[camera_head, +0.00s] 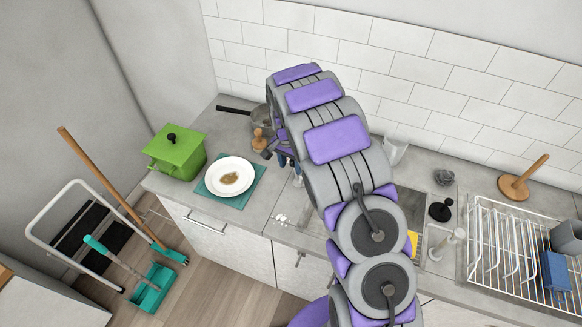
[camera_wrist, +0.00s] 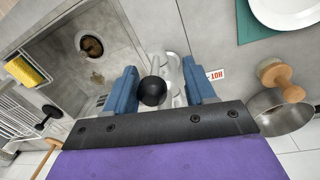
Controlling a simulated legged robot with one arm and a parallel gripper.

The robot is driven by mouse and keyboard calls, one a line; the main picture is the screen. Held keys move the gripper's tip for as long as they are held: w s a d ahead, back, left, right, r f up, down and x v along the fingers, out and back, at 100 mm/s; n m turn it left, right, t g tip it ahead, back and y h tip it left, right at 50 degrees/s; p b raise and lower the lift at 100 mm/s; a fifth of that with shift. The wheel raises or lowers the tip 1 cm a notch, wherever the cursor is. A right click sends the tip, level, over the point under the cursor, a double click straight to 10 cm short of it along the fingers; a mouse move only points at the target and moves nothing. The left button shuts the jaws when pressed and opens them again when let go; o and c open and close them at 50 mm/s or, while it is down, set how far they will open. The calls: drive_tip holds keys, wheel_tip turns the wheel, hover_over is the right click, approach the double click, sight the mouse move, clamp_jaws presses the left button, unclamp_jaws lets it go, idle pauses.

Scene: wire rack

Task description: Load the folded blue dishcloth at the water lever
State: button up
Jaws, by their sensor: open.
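The blue cloth (camera_head: 555,272) hangs folded at the right end of the white wire dish rack (camera_head: 482,265), far from my gripper. My gripper (camera_wrist: 161,78) is open and empty, with its two blue fingers pointing at the tap area. A round black knob (camera_wrist: 152,91), seemingly the water lever's end, shows between the fingers; I cannot tell whether they touch it. Pale tap parts (camera_wrist: 173,72) lie behind it, and a red "HOT" label (camera_wrist: 215,74) is beside the right finger. In the head view my arm hides most of the sink and tap.
A steel sink (camera_wrist: 115,55) with a drain lies left of the fingers, with a yellow sponge (camera_wrist: 27,70) at its edge. A steel pan (camera_wrist: 280,112) and wooden-knobbed tool (camera_wrist: 275,75) are at right. A green pot (camera_head: 175,152) and plate (camera_head: 229,177) stand on the left counter.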

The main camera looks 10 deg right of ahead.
drive_tip(key=shift+s+d+f, duration=0.1)
drive_tip(key=shift+d+f, duration=1)
drive_tip(key=shift+d, duration=0.05)
drive_tip(key=shift+a, duration=0.3)
drive_tip(key=shift+c, duration=0.4)
drive_tip(key=shift+a, duration=0.35)
drive_tip(key=c, duration=0.3)
drive_tip(key=shift+d, duration=0.25)
clamp_jaws()
